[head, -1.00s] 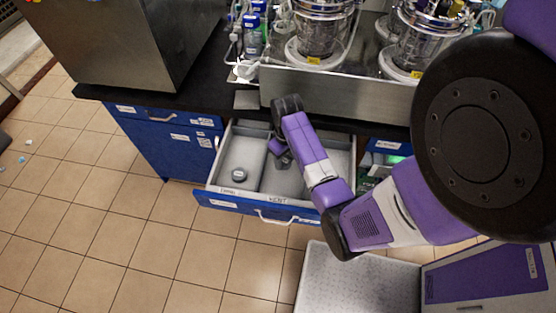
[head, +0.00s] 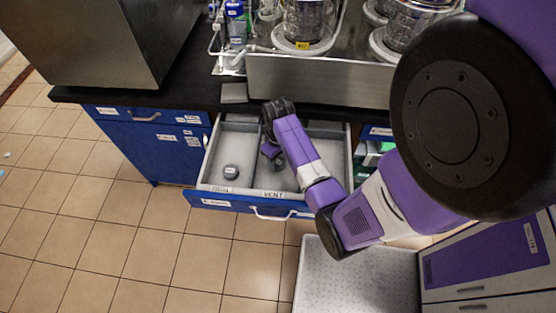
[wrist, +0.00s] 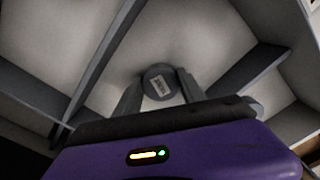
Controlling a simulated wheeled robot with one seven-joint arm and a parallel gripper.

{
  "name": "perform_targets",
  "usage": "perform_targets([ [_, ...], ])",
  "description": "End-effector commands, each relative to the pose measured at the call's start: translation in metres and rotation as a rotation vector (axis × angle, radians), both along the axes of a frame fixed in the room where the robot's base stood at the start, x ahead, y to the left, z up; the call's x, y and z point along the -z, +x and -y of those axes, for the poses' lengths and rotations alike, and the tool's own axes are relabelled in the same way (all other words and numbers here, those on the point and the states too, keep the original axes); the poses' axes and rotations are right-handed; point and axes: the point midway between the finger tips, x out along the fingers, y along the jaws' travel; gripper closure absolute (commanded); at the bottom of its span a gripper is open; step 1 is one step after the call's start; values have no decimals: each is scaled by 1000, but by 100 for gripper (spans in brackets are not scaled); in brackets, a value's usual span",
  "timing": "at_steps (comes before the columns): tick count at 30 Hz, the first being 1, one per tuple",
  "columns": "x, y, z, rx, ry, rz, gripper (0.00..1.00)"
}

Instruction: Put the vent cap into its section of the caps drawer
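The caps drawer (head: 231,203) is open below the bench, with its front label reading VENT at the middle section. My gripper (head: 272,154) is inside the drawer, over the VENT section behind that label. In the wrist view, my gripper (wrist: 161,88) has its two fingers on either side of a round dark grey cap with a pale label, the vent cap (wrist: 160,83), and appears shut on it. The drawer floor and dividers lie beyond it. Any gap between cap and floor cannot be told. In the head view the gripper hides this cap.
Drawer dividers (wrist: 245,72) flank the gripper. The bench (head: 190,85) overhangs behind, carrying glass bioreactors (head: 303,25) on a steel base.

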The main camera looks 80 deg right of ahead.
Motion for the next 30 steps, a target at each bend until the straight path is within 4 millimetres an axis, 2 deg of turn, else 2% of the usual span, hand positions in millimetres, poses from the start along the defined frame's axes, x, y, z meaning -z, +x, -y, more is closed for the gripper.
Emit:
perform_targets([
  [1, 0, 0, 0, 0, 0, 0, 42],
  [3, 0, 0, 0, 0, 0, 0, 32],
  [11, -1, 0, 0, 0, 0, 0, 32],
  [16, -9, 1, 1, 0, -2, 1, 32],
  [20, -30, 1, 1, -1, -4, 2, 32],
  [30, -98, 1, 1, -1, -4, 3, 32],
])
